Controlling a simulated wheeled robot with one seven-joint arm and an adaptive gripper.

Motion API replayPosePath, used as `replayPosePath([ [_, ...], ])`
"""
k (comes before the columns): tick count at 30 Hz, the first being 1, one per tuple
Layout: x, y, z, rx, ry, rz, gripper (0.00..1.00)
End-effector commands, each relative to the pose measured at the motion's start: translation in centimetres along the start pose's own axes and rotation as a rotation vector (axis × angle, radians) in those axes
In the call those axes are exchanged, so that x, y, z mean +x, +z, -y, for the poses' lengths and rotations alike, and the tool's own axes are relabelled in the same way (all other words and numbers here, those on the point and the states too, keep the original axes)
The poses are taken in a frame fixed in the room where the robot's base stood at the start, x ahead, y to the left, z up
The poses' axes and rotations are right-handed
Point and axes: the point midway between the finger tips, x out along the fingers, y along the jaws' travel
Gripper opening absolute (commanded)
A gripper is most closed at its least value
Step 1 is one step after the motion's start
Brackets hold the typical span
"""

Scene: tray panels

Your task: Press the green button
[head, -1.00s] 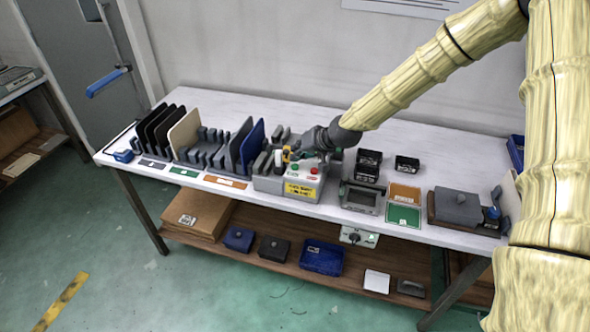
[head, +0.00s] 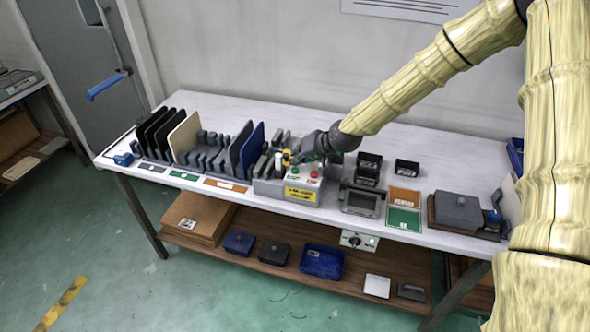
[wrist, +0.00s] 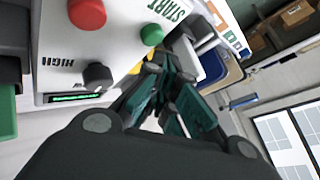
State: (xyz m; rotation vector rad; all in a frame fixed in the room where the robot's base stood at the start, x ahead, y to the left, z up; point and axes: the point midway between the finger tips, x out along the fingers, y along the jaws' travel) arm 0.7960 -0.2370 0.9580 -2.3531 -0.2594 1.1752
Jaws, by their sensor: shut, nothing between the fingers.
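The green button (head: 295,169) is on the top face of a light grey control box (head: 268,187), left of a red button (head: 313,173). In the wrist view the green button (wrist: 152,34) sits beside the printed word START, with the red button (wrist: 87,13) further left. My gripper (wrist: 157,65) is shut and empty. In the wrist view its fingertips appear just below the green button; I cannot tell whether they touch it. In the head view my gripper (head: 291,157) is just behind and above the button.
A black knob (wrist: 98,77) and a lit green display (wrist: 75,97) are on the panel. Upright dark panels and a blue panel (head: 252,150) stand left of the box. Black bins (head: 368,168) and a grey-framed screen (head: 360,200) are to the right.

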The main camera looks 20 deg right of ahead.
Motion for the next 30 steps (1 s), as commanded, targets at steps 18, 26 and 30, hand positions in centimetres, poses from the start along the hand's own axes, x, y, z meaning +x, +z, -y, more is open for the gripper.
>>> replayPosePath([
  [18, 0.36, 0.28, -0.25, 0.0, 0.0, 0.0, 0.0],
  [26, 0.57, 0.44, -0.38, 0.0, 0.0, 0.0, 0.0],
  [30, 0.57, 0.43, -0.38, 0.0, 0.0, 0.0, 0.0],
])
